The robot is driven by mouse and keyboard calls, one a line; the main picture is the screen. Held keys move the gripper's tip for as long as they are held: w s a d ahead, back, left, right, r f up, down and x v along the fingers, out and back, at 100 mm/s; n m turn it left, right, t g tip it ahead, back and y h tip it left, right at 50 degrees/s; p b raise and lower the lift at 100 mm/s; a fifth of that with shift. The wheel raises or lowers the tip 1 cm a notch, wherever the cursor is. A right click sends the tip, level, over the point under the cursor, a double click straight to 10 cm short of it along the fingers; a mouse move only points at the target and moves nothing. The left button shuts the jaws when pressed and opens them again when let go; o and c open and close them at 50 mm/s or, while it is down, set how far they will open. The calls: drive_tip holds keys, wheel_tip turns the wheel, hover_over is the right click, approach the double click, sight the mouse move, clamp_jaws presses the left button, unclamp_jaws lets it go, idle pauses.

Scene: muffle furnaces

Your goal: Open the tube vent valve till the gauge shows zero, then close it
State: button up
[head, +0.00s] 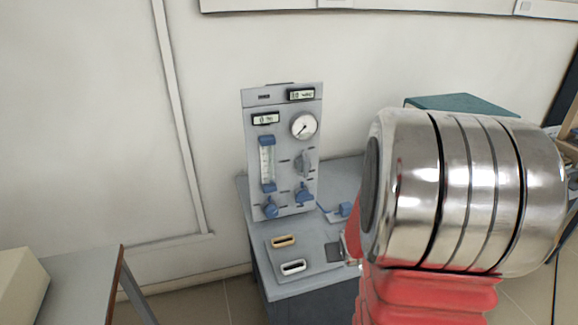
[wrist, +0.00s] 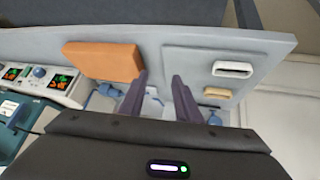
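A grey control panel (head: 285,165) stands upright on a grey bench by the wall. Its round white gauge (head: 304,126) has a dark needle that seems to point down and left; the scale is too small to read. Two blue knobs, left (head: 270,208) and right (head: 304,194), sit low on the panel. Another blue handle (head: 345,209) is on the bench to the right. No label shows which is the vent valve. In the wrist view my gripper (wrist: 160,78) has its two dark fingers apart with nothing held between them. My arm mostly hides it in the head view.
A grey lever knob (head: 304,162) and a flow tube (head: 267,164) are on the panel. A tan handle (head: 284,241) and a white handle (head: 293,267) lie on the bench. In the wrist view an orange block (wrist: 102,61) is left of the fingers.

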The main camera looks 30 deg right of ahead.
drive_tip(key=w+d+r+t, duration=0.1)
drive_tip(key=w+d+t, duration=0.3)
drive_tip(key=w+t, duration=0.15)
drive_tip(key=w+a+r+n+t, duration=0.1)
drive_tip(key=w+a+r+t, duration=0.1)
drive_tip(key=r, duration=0.3)
drive_tip(key=w+a+r+n+t, duration=0.1)
drive_tip(key=w+r+t, duration=0.2)
drive_tip(key=r, duration=0.3)
drive_tip(key=shift+a+r+t, duration=0.3)
drive_tip(key=shift+a+t, duration=0.05)
drive_tip(key=shift+t, duration=0.2)
drive_tip(key=shift+w, duration=0.1)
